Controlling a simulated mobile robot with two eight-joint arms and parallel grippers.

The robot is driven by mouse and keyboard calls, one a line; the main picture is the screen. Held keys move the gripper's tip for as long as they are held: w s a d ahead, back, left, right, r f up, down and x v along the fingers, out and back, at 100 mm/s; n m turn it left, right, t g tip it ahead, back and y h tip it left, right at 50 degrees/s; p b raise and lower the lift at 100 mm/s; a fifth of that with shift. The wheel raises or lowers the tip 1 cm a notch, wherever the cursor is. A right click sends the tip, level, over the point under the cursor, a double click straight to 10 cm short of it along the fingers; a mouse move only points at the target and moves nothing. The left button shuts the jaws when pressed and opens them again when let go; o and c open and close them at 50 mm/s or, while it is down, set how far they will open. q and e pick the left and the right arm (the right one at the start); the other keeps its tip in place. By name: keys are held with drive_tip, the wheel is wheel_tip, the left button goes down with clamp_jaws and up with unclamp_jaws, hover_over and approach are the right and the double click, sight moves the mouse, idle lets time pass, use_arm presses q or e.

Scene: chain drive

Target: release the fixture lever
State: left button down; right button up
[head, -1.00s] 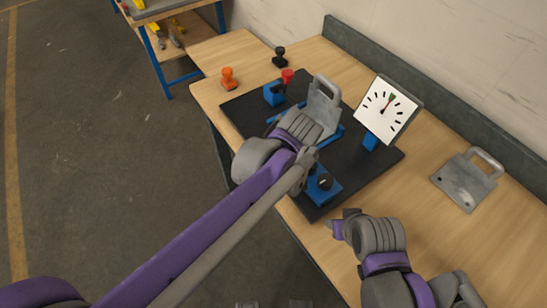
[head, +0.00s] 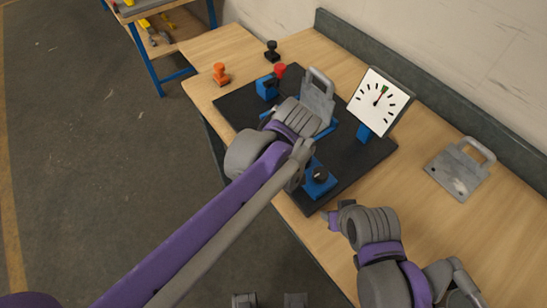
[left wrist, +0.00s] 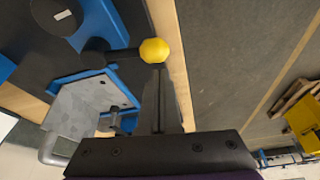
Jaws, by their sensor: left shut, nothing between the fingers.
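In the left wrist view, a black lever arm with a yellow ball knob (left wrist: 154,51) reaches right from the fixture's dark pivot (left wrist: 95,55). My left gripper (left wrist: 160,70) is shut and empty, its fingertips just beside the knob; I cannot tell whether they touch. In the head view my left wrist hides the lever and the left fingers. The grey handled plate (head: 318,97) stands upright in the blue fixture on the black base (head: 362,165). My right gripper (head: 335,218) is at the bench's front edge; its jaw opening is unclear.
A dial gauge (head: 380,100) stands right of the plate. A second handled plate (head: 460,170) lies on the bench at right. A blue block (head: 266,87), a red knob (head: 280,69), an orange stamp-like piece (head: 221,74) and a black one (head: 272,50) stand at back left.

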use_arm(q)
drive_tip(key=v, duration=0.8)
drive_tip(key=shift+r, duration=0.35)
drive_tip(key=shift+s+f, duration=0.1)
drive_tip(key=shift+s, duration=0.1)
